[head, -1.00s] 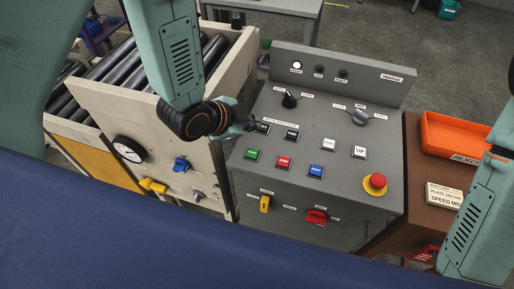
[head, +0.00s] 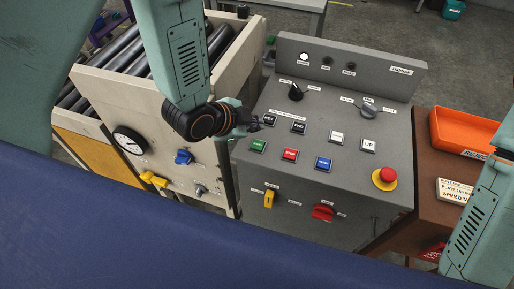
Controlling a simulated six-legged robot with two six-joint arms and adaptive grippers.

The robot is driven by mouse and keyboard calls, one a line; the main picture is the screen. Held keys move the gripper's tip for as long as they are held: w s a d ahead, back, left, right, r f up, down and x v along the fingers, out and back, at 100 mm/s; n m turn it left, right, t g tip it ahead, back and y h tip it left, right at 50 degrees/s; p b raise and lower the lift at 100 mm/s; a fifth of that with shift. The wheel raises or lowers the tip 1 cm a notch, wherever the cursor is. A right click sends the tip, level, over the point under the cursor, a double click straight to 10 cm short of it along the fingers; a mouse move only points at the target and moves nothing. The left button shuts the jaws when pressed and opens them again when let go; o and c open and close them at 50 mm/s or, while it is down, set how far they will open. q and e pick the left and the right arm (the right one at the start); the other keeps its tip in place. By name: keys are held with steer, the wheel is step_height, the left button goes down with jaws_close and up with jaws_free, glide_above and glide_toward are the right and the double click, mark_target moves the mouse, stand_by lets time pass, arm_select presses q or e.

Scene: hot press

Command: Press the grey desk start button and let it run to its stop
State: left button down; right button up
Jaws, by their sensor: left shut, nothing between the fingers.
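The grey desk (head: 350,190) stands in the middle with a sloped panel. A green button (head: 258,146) is at the left of its lower button row, beside a red button (head: 290,154) and a blue button (head: 323,163). The labels are too small to read surely. My left gripper (head: 253,124) is shut and empty at the panel's left edge. It is beside the left black button (head: 269,119) and above the green button in the picture, apart from the green one. Its height over the panel is hard to tell. My right arm shows at the right edge, but its gripper is out of view.
A red mushroom button (head: 388,174) on a yellow ring is at the desk's right. A white lamp (head: 304,56) is bright on the back panel. A roller conveyor (head: 114,75) with a gauge (head: 130,142) stands left. An orange tray (head: 462,134) lies right.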

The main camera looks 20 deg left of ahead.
mark_target(256, 146)
arm_select(q)
step_height(256, 146, down, 4)
steer(key=b, duration=0.3)
steer(key=shift+w+d+f, duration=0.1)
steer(key=shift+f, duration=0.5)
steer(key=shift+r, duration=0.1)
stand_by(0.5)
steer(key=shift+f+b, duration=0.45)
